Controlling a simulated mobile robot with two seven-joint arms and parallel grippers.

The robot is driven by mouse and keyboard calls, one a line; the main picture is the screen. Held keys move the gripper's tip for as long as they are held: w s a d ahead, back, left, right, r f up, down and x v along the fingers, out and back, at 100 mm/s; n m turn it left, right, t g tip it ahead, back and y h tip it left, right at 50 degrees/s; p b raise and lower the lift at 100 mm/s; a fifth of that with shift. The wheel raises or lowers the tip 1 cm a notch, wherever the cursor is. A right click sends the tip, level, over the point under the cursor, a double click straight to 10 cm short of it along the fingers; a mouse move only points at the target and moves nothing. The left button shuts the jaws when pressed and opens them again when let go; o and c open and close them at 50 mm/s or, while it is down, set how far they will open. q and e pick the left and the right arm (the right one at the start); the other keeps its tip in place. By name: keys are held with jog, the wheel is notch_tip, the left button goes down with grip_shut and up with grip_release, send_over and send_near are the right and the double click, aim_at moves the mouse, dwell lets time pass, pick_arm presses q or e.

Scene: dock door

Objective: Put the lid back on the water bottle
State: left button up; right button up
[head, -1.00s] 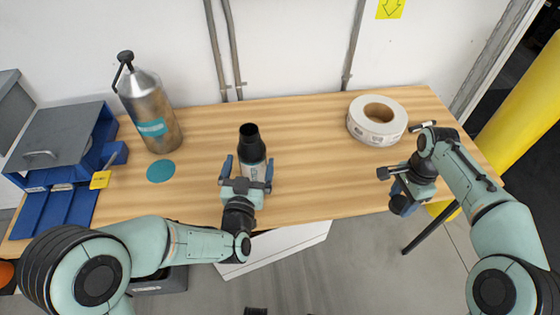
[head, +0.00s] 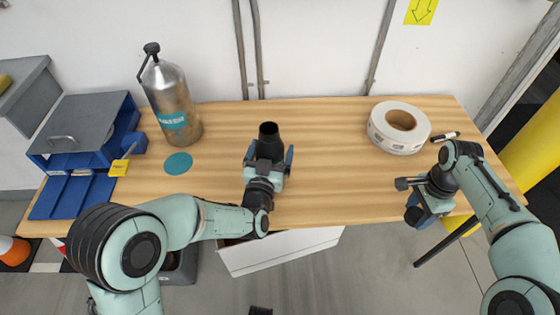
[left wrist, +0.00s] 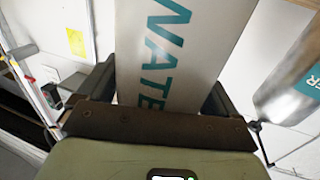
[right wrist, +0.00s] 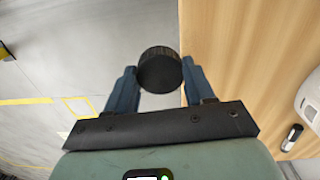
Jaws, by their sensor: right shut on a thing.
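The water bottle (head: 269,142) stands upright on the table with its dark, open neck upward. Its white body with teal letters (left wrist: 165,50) fills the middle of the left wrist view. My left gripper (head: 269,155) has its fingers on either side of the bottle, apart, with a slim gap to it. The black round lid (right wrist: 158,70) is pinched between the fingertips of my right gripper (right wrist: 160,80). In the head view the lid (head: 402,184) is held near the table's front right edge, well away from the bottle.
A metal flask (head: 172,100) stands at the back left near a teal disc (head: 178,163). A blue box (head: 85,135) is at the left end. A label roll (head: 399,127) and a marker (head: 446,136) lie at the right. The table (head: 330,160) between bottle and roll is clear.

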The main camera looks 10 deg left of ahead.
pick_arm(q)
jog(key=c, duration=0.8)
jog(key=shift+r, duration=0.25)
pick_arm(e)
jog(key=shift+r, duration=0.1)
pick_arm(q)
notch_tip(320, 180, up, 20)
jog(key=p, duration=0.5)
jog(key=shift+f+p, duration=0.2)
jog(key=shift+p, duration=0.2)
pick_arm(e)
jog(key=shift+s+r, duration=0.15)
jog(key=shift+r, duration=3.35)
